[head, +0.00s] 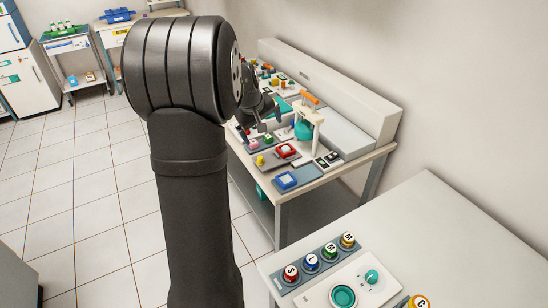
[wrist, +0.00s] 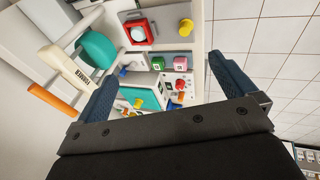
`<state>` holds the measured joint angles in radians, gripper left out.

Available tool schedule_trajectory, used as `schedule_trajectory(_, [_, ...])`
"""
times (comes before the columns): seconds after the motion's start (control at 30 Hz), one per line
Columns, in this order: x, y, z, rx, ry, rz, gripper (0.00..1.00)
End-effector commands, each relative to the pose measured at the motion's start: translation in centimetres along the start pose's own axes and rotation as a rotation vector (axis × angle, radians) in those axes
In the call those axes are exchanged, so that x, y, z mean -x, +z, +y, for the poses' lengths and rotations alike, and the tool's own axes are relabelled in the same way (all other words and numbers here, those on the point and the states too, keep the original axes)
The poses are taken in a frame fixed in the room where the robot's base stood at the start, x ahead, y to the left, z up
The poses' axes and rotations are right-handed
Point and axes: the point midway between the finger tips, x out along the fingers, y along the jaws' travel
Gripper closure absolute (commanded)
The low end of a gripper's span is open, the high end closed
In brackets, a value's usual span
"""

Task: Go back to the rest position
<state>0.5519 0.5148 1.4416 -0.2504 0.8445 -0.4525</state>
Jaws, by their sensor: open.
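My gripper (wrist: 164,72) is open, with its two blue-grey fingers wide apart and nothing between them. In the head view my gripper (head: 262,110) is partly hidden behind my thick black arm, above the cluttered bench (head: 330,180). In the wrist view the bench's small items lie below and beyond the fingers. A teal round part (wrist: 98,50) on a cream stand marked with lettering (wrist: 64,64) is close to the left finger. The right finger is over the bench edge, against the tiled floor.
The bench holds a red-framed block (wrist: 139,32), a yellow knob (wrist: 186,27), a blue tray (head: 287,180) and an orange-handled piece (head: 309,97). A nearer white table (head: 440,240) carries several lettered caps (head: 311,262). Tiled floor (head: 110,210) is open at left.

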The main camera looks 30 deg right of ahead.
Motion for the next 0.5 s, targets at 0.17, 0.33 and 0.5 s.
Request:
schedule_trajectory(0.17, [3.7, 0.0, 0.1, -0.001, 0.002, 0.003, 0.0])
schedule_trajectory(0.33, [5.9, 0.0, 0.0, -0.001, 0.0, 0.002, 0.0])
schedule_trajectory(0.5, [6.5, 0.0, 0.0, -0.001, -0.001, 0.0, 0.0])
